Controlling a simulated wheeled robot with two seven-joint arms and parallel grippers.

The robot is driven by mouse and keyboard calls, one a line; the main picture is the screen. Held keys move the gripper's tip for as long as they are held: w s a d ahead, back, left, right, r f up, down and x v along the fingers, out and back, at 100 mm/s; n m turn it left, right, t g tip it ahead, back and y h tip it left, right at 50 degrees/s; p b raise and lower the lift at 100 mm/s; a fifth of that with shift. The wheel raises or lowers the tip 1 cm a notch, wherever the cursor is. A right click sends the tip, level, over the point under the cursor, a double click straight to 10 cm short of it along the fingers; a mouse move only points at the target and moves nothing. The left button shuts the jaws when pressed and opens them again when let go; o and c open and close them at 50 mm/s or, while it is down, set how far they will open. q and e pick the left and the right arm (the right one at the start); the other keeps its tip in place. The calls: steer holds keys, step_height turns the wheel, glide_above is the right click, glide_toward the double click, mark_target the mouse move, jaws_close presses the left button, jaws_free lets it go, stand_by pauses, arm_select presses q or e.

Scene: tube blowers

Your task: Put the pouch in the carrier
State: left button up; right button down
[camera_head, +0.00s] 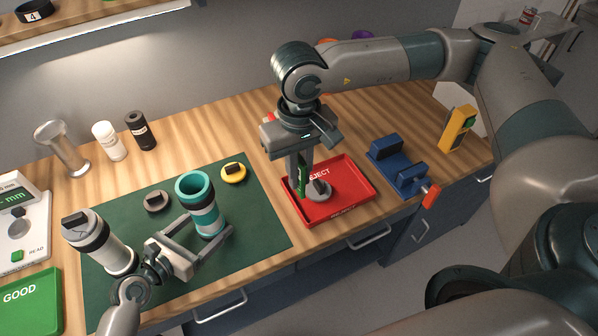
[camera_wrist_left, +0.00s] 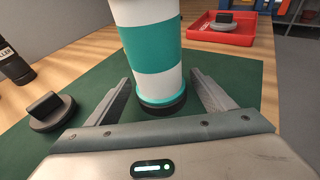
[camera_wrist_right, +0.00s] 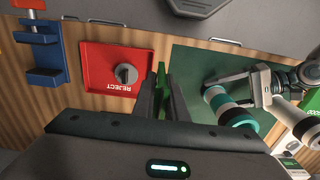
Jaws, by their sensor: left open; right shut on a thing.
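The carrier (camera_head: 206,212) is a teal and white tube standing upright on the green mat, its open mouth facing up. My left gripper (camera_head: 210,232) is open, with one finger on each side of the carrier's lower part. The carrier also shows between the fingers in the left wrist view (camera_wrist_left: 152,60). My right gripper (camera_head: 301,193) points down over the left part of the red tray, shut on a narrow green thing, which I take as the pouch (camera_head: 303,178). The pouch shows between the fingers in the right wrist view (camera_wrist_right: 164,92), mostly hidden by them.
The red REJECT tray (camera_head: 352,172) holds a grey cap (camera_head: 318,190). A yellow cap (camera_head: 233,173) and a grey cap (camera_head: 157,201) lie on the mat (camera_head: 262,238). A capped white tube (camera_head: 100,244) stands left. A blue fixture (camera_head: 398,170) stands right of the tray.

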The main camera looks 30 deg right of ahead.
arm_select(q)
steer(key=shift+c, duration=0.4)
steer(key=c, duration=1)
arm_select(e)
steer(key=w+a+r, duration=0.3)
steer(key=w+a, duration=0.2)
steer(key=a, duration=0.5)
steer(key=w+a+r, duration=0.3)
steer(key=w+a, duration=0.2)
steer(key=a, duration=0.5)
steer(key=shift+w+a+r, duration=0.15)
steer(key=shift+a+r, duration=0.1)
steer(key=shift+r, duration=0.15)
